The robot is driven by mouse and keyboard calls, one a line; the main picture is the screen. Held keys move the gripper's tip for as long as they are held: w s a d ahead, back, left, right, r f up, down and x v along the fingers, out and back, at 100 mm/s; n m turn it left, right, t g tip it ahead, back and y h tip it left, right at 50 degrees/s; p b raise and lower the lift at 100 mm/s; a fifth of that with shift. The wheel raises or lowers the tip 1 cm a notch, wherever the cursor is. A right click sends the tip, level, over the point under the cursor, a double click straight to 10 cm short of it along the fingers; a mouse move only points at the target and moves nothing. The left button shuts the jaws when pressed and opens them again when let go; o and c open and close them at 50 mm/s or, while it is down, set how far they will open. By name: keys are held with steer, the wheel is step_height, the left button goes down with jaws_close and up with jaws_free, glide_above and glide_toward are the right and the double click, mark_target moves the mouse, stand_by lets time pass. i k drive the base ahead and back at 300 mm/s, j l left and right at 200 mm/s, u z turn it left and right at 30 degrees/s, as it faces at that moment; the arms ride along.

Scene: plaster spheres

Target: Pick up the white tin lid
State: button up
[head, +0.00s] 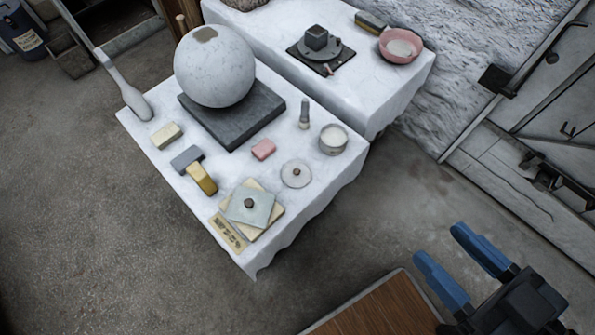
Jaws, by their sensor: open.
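The white tin lid (288,180) looks like a flat, round, pale disc with a small brown knob at its centre. It lies on the white-covered table (165,180), near its right edge. An open, round tin (333,147) with pale contents stands just behind it to the right. My gripper (438,245) has two blue fingers spread apart with nothing between them. It is at the lower right, off to the right of the table and well apart from the lid.
A large plaster sphere (215,70) rests on a dark slab (240,118). A pink block (263,149) and a square plate with a knob (262,210) lie near the lid. A second covered table (270,25) stands behind. A wooden surface (375,312) is at the bottom.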

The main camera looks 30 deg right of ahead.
mark_target(296, 174)
steer(key=i+j+u, duration=0.15)
steer(key=i+j, duration=0.35)
steer(key=j, duration=0.2)
steer(key=i+j+u, duration=0.2)
steer(key=i+j, duration=0.3)
steer(key=j, duration=0.15)
